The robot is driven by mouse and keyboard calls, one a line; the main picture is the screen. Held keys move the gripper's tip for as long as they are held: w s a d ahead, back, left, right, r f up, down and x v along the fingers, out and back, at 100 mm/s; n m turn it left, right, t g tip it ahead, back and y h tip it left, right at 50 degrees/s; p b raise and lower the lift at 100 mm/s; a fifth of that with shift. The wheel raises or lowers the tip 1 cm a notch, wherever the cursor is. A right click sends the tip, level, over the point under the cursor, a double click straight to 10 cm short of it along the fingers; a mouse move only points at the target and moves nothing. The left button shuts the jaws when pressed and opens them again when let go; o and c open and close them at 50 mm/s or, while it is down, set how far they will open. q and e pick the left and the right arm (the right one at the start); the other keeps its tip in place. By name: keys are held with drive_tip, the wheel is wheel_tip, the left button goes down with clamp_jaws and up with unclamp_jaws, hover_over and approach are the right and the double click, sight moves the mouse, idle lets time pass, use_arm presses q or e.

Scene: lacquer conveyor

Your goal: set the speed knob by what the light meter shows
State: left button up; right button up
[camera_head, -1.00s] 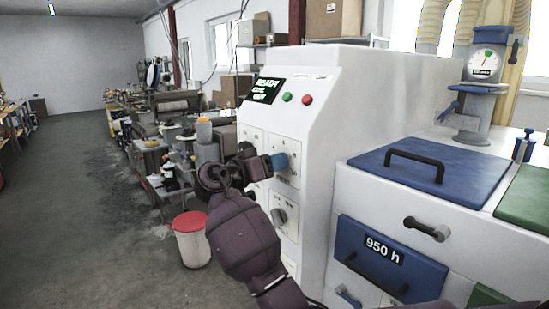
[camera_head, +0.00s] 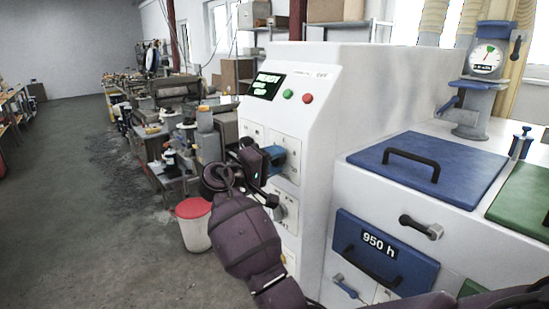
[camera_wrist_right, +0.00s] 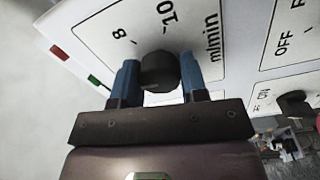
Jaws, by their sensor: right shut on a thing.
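The speed knob (camera_wrist_right: 158,70) is a dark round knob on a white plate marked "8", "10" and "m/min" in the right wrist view. My right gripper (camera_head: 276,160) is at the front panel of the white machine. Its two blue fingers (camera_wrist_right: 161,78) are shut on the knob, one on each side. The knob's pointer mark cannot be made out. The light meter (camera_head: 487,56) is a round white dial on a blue-grey stand at the upper right. Its needle points up and slightly right; its figures are too small to read. My left gripper is not in view.
Another knob (camera_head: 281,211) is below my gripper. A red-lidded bin (camera_head: 194,226) stands left. Blue lid (camera_head: 470,180) and "950 h" drawer (camera_head: 352,236) are right.

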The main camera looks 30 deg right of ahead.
drive_tip(key=n, duration=0.6)
drive_tip(key=shift+n, duration=0.3)
drive_tip(key=n, duration=0.6)
drive_tip(key=shift+f+t+y, duration=0.1)
drive_tip(key=shift+t+y, duration=0.2)
drive_tip(key=o, duration=0.9)
drive_tip(key=shift+a, duration=0.1)
drive_tip(key=a, duration=0.3)
drive_tip(key=s+a+b, duration=0.1)
drive_tip(key=a, duration=0.3)
drive_tip(key=a+b, duration=0.1)
drive_tip(key=a, duration=0.2)
drive_tip(key=shift+s+a, duration=0.15)
drive_tip(key=shift+a, duration=0.2)
